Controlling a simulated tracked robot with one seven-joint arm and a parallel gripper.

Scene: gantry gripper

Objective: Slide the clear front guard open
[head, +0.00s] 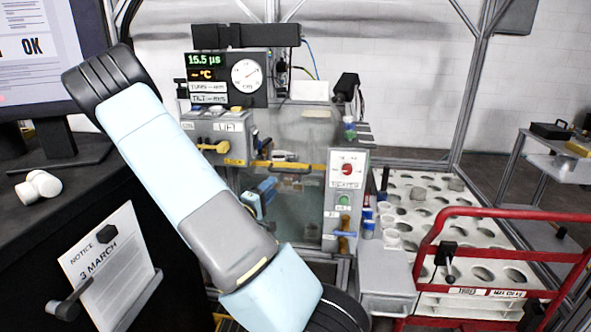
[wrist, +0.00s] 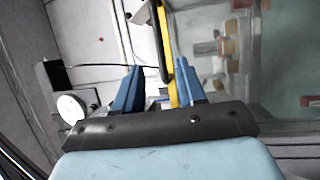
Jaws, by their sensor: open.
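The clear front guard (head: 300,130) is a see-through panel on the front of the machine, in the middle of the head view. A yellow horizontal bar (head: 290,166) runs across it. In the wrist view, my gripper (wrist: 160,72) is open, with its two blue fingers apart. A yellow bar (wrist: 163,45) with a dark edge runs lengthwise into the gap between them. I cannot tell whether either finger touches it. A clear panel (wrist: 285,60) fills the right of the wrist view.
A red frame (head: 430,245) and white rack (head: 425,195) stand at right. A dark cabinet (head: 45,225) fills the left.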

